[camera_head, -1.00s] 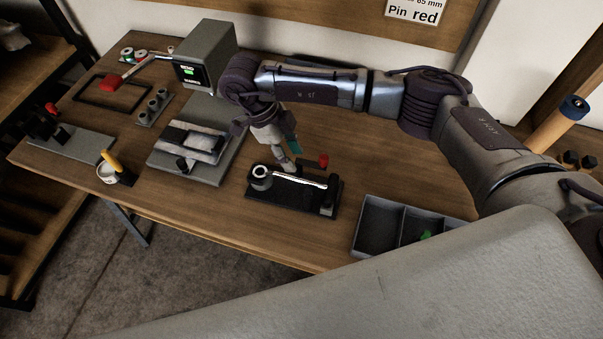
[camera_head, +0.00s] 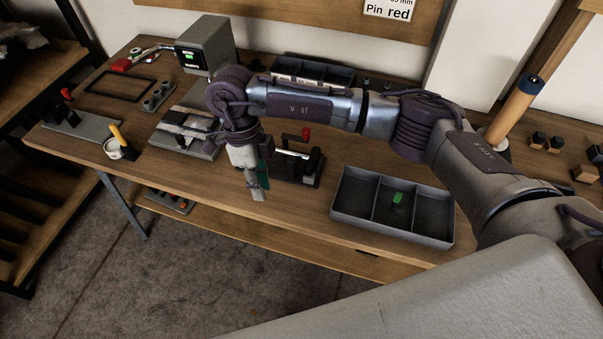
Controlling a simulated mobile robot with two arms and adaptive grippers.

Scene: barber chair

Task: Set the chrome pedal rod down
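The chrome pedal rod (camera_head: 292,153) shows as a short bright length lying in a black fixture (camera_head: 296,177) on the workbench. The fixture has a red knob (camera_head: 306,133) at its back. My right gripper (camera_head: 257,187) points down in front of the fixture's left end and hides that end of the rod. Its fingers overlap in this view, so I cannot tell whether they are open or touch the rod. My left gripper is out of view.
A grey tray with compartments (camera_head: 385,233) stands right of the fixture and has a green piece (camera_head: 397,198) in it. A grey fixture plate (camera_head: 176,143) and a cup with a yellow handle (camera_head: 114,151) stand to the left. A grey box with a screen (camera_head: 210,45) stands behind.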

